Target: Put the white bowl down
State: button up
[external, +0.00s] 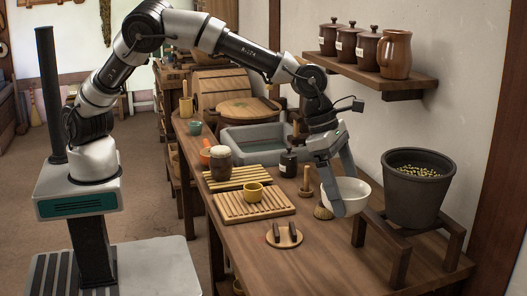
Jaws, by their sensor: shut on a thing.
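The white bowl (349,196) is at the right part of the wooden table, just left of the dark pot. My gripper (335,206) reaches down from above and is shut on the bowl's left side, with a finger in front of its wall. The bowl looks tilted slightly and appears to be held above the table top. I cannot tell the exact gap beneath it.
A dark pot (415,190) of beans stands on a wooden stand (399,250) to the right. A round lid (284,236) lies nearer. The front table (335,258) is clear.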

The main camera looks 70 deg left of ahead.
notch_tip(320, 180, down, 18)
jog(key=shift+f+b, duration=0.2)
jog(key=shift+b, duration=0.9)
jog(key=o, duration=0.9)
jog(key=shift+f, duration=0.2)
jog(key=shift+c, duration=0.2)
jog(key=o, duration=0.3)
jog(key=shift+o, duration=0.2)
jog(key=shift+r, duration=0.15)
jog(key=shift+r, duration=0.3)
jog(key=p+v, duration=0.2)
jog(key=v, duration=0.9)
jog(key=shift+s+a+r, duration=0.15)
jog(key=shift+r, duration=0.05)
